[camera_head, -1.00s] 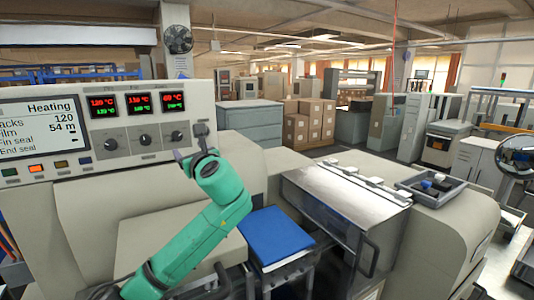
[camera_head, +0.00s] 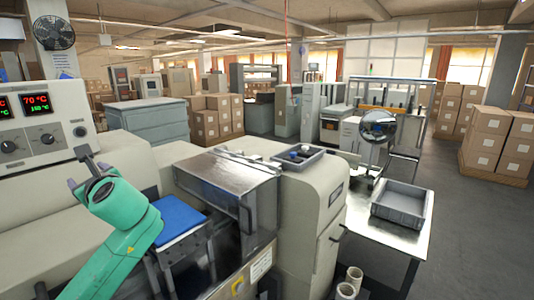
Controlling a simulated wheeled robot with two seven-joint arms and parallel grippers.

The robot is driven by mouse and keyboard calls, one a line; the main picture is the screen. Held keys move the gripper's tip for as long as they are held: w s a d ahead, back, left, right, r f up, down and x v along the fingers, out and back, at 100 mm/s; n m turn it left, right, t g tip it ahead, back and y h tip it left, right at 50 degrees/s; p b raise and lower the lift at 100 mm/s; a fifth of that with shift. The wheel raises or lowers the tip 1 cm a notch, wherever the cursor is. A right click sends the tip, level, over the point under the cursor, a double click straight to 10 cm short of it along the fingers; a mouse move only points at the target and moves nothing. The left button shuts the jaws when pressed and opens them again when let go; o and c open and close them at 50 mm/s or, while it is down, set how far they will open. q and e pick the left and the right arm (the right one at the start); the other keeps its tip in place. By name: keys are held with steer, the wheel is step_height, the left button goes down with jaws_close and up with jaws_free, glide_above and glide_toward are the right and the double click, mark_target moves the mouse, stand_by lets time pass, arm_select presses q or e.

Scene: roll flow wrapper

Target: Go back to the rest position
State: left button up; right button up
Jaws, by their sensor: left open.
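My left arm, green, comes in from the lower left. My left gripper (camera_head: 80,170) is small and dark at its far end, open, in front of the cream wrapper machine (camera_head: 140,150) and below its control panel. I see nothing between its fingers. A control knob (camera_head: 80,131) on the panel is just above the gripper; the two look apart, though the exact gap is hard to judge. My right gripper is not in view.
A blue pad (camera_head: 178,219) lies right of my arm, beside the machine's metal cover (camera_head: 228,175). A small tray (camera_head: 298,157) sits on the machine. A grey bin (camera_head: 402,205) is on a side table (camera_head: 385,235) at right. Open floor lies beyond.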

arm_select(q)
steer(key=s+d+f+n+g+h, duration=0.1)
steer(key=s+d+f+n+h, duration=0.2)
steer(key=f, duration=0.6)
steer(key=s+d+f+n+g+h, duration=0.1)
steer(key=s+d+f+n+h, duration=0.3)
steer(key=f, duration=0.6)
steer(key=d+f+n+g+h, duration=0.15)
steer(key=d+f, duration=0.25)
steer(key=f, duration=0.5)
steer(key=s+d+f+n+g+h, duration=0.25)
steer(key=s+f+n, duration=0.35)
steer(key=s, duration=0.3)
steer(key=s+d+f+n+g+h, duration=0.1)
steer(key=s+d+f+n+h, duration=0.25)
steer(key=s+f+n, duration=0.5)
steer(key=s+f+m+g+b, duration=0.1)
steer(key=s+f+m+b, duration=0.25)
steer(key=f, duration=2.15)
steer(key=s+a+f+g+b, duration=0.1)
steer(key=s+a+f+b, duration=0.1)
steer(key=s+f, duration=1.3)
steer(key=shift+s+a+n+g+y, duration=0.35)
steer(key=shift+s+a+y, duration=0.1)
steer(key=shift+s, duration=0.5)
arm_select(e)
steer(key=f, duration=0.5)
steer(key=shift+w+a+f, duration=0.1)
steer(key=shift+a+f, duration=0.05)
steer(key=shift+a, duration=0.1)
